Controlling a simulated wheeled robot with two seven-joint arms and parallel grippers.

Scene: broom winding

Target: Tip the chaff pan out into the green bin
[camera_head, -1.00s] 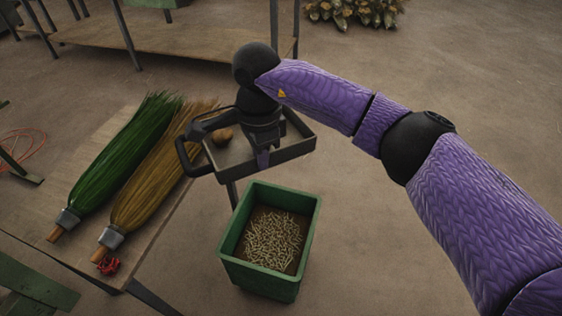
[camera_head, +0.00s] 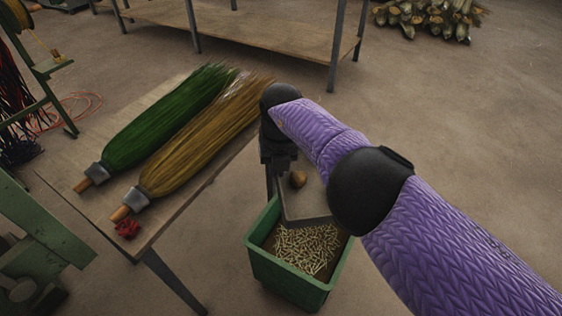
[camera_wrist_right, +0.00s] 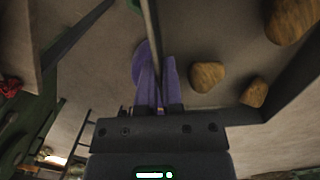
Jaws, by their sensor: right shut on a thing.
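The chaff pan (camera_head: 306,203) is a grey shallow tray above the back part of the green bin (camera_head: 287,284). Part of it is hidden behind my right arm. A brown lump (camera_head: 298,179) lies in it; several lumps show on its floor (camera_wrist_right: 228,50) in the right wrist view. My right gripper (camera_head: 282,165) is shut on the pan's wall, its purple fingers (camera_wrist_right: 158,85) on either side of the rim. The bin stands on the floor and holds many pale short pieces (camera_head: 308,248). I cannot tell how far the pan is tilted. My left gripper is not in view.
A wooden table (camera_head: 75,185) at the left bears a green broom (camera_head: 165,120), a tan broom (camera_head: 205,135) and a red object (camera_head: 128,229) at its near corner. Green machinery (camera_head: 45,230) stands at far left. A low shelf (camera_head: 260,30) is behind. Floor at right is clear.

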